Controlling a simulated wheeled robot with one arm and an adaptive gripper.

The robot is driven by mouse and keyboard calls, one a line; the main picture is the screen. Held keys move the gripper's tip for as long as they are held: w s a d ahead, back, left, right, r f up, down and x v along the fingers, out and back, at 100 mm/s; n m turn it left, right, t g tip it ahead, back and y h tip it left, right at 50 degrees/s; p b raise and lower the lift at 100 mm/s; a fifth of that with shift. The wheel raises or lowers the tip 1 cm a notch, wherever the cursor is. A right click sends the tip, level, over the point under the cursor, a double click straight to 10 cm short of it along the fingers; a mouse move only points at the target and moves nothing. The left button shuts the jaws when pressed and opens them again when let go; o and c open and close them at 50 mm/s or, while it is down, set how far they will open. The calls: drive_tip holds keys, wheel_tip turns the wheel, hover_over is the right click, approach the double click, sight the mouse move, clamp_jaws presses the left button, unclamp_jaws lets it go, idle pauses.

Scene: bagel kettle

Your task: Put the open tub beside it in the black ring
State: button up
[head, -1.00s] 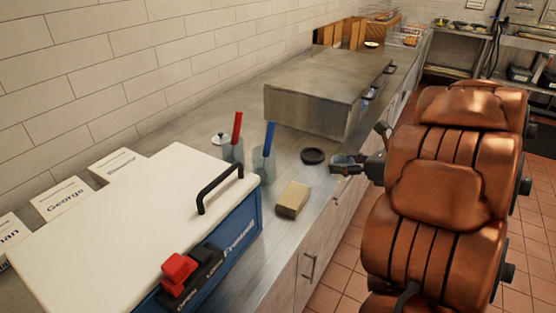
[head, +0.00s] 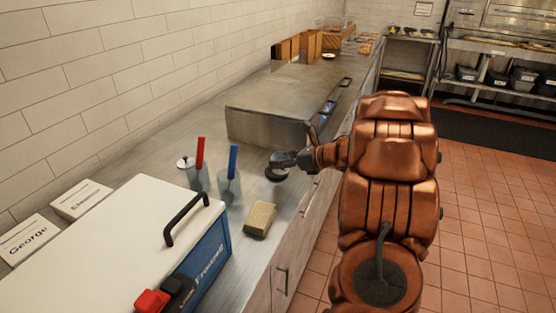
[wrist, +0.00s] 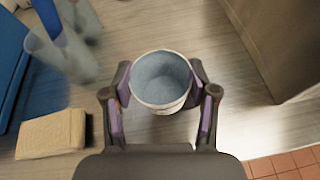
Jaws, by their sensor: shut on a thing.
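My gripper (wrist: 160,76) is shut on the open tub (wrist: 161,82), a small round pale tub with a grey-blue inside. The wrist view looks down into it, and it appears empty, with a finger on each side. In the head view my gripper (head: 284,159) is above the black ring (head: 277,177), which lies flat on the steel counter and is partly covered by the gripper. The ring is hidden in the wrist view. I cannot tell how high the tub is above the ring.
A tan block (head: 260,219) lies nearer on the counter. Clear cups with a red handle (head: 200,153) and a blue handle (head: 233,160) stand to the left. A steel box (head: 275,112) stands just behind; a blue cooler (head: 212,252) fills the front left.

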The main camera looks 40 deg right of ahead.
drive_tip(key=shift+w+d+f+p, duration=0.15)
drive_tip(key=shift+w+p, duration=0.1)
drive_tip(key=shift+w, duration=0.4)
drive_tip(key=shift+w+d+r+p, duration=0.1)
drive_tip(key=shift+w+d+p, duration=0.1)
drive_tip(key=shift+w, duration=0.45)
drive_tip(key=shift+w+d+f+p, duration=0.15)
drive_tip(key=shift+w+p, duration=0.1)
drive_tip(key=shift+w, duration=0.4)
wheel_tip(320, 180, down, 3)
drive_tip(key=shift+f+p, duration=0.1)
drive_tip(key=shift+p, duration=0.55)
drive_tip(key=shift+f, duration=0.15)
drive_tip(key=shift+f+b, duration=0.2)
drive_tip(key=shift+b, duration=0.2)
drive_tip(key=o, duration=0.8)
drive_tip(key=shift+r, duration=0.15)
drive_tip(key=shift+r+p, duration=0.15)
drive_tip(key=shift+p, duration=0.3)
drive_tip(key=b+v, duration=0.4)
drive_tip(key=v, duration=0.7)
drive_tip(key=shift+s+d, duration=0.1)
drive_tip(key=shift+s+d+r, duration=0.1)
drive_tip(key=shift+s+r, duration=0.1)
drive_tip(key=shift+s, duration=0.15)
